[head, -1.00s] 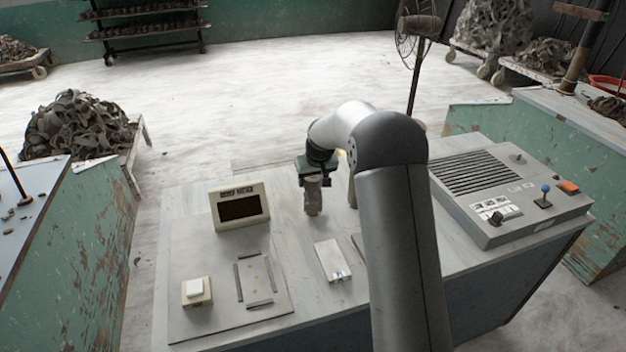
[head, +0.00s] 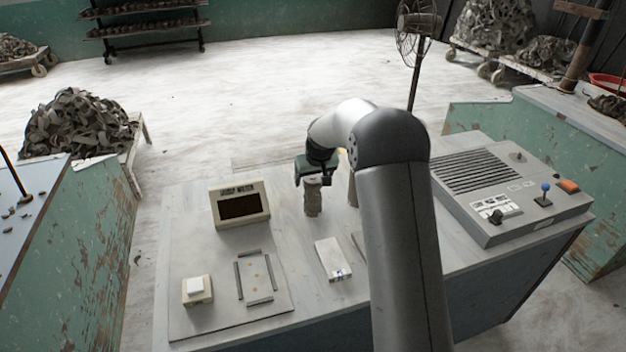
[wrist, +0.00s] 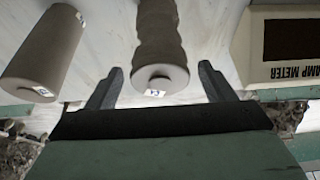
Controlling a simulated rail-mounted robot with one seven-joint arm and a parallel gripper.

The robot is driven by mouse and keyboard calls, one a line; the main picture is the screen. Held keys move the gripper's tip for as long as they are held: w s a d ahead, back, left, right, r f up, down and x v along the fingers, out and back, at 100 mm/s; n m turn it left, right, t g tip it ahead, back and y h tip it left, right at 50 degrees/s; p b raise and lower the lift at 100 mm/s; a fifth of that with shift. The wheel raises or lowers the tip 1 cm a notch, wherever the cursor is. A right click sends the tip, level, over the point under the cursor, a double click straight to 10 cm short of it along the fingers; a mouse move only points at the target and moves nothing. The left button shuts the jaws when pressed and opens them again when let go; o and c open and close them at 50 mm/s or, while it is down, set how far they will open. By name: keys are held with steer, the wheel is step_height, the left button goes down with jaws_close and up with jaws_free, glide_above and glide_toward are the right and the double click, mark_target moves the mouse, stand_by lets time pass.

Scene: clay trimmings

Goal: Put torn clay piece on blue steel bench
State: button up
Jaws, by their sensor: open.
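A grey-brown clay cylinder with a wavy, uneven side (head: 313,198) stands on the pale worktop in front of me; it also shows in the wrist view (wrist: 159,45) with a small label on its end. My gripper (head: 313,182) is open just above or around its top. In the wrist view the two fingers (wrist: 160,78) lie on either side of the wavy cylinder, with gaps on both sides. A smoother clay cylinder (wrist: 45,55) stands beside it, mostly hidden by my arm in the head view (head: 353,193). A bench with a bluish top (head: 38,190) is at the far left.
A display box marked as a meter (head: 240,205), a button box (head: 197,290) and a flat framed plate (head: 257,278) are on the worktop's left. A white block (head: 332,259) lies nearer me. A grey control panel (head: 510,190) is at right. Scrap is heaped (head: 75,125) behind left.

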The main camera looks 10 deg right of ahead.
steer(key=a+b+v, duration=0.1)
steer(key=v, duration=1)
steer(key=s+f+g, duration=0.2)
steer(key=s, duration=1.8)
steer(key=s+f+m+g, duration=0.1)
steer(key=s+f+g, duration=0.1)
steer(key=s, duration=1.9)
steer(key=shift+s+f+h, duration=0.2)
steer(key=shift+f+h, duration=0.1)
steer(key=shift+f, duration=0.05)
steer(key=shift+a, duration=0.2)
